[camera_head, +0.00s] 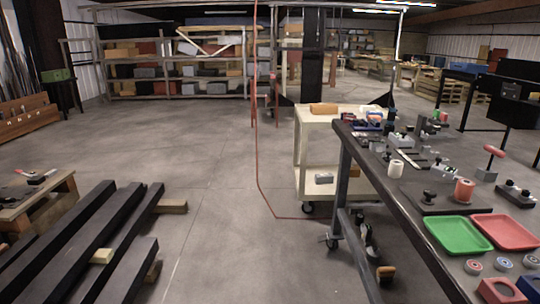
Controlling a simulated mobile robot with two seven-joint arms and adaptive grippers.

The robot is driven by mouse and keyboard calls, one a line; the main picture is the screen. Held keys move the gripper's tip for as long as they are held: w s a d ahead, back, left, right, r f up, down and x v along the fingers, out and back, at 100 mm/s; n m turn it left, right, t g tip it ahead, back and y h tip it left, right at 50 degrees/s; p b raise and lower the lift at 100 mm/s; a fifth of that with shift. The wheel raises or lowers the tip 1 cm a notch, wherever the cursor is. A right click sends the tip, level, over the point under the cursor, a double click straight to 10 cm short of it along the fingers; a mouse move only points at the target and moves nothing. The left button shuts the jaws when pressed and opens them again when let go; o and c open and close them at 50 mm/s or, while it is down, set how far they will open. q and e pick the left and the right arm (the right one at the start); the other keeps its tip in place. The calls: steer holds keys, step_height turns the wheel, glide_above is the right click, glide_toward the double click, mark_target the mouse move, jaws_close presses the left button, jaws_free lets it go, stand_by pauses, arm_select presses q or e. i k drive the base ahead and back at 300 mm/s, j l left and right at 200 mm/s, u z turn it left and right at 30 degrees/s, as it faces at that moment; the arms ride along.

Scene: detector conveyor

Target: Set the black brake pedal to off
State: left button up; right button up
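I cannot pick out a black brake pedal for certain. Several small black-topped devices stand on the dark workbench (425,238) at the right. One is a small black knob-like part (429,195) on a dark plate. Another is a grey unit with black tops (515,194) near the right edge. A further grey box with a black top (400,140) stands farther back. They are too small to read any on or off setting. Neither of my grippers is in view.
A green tray (457,235) and a red tray (504,232) lie on the workbench. A pink cylinder (464,191) and a white cylinder (395,169) stand behind them. A cream cart (310,150) is beyond the bench. Dark beams (75,240) lie at left. The middle floor is clear.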

mark_target(323, 237)
steer(key=i+u, duration=0.1)
steer(key=i, duration=1.6)
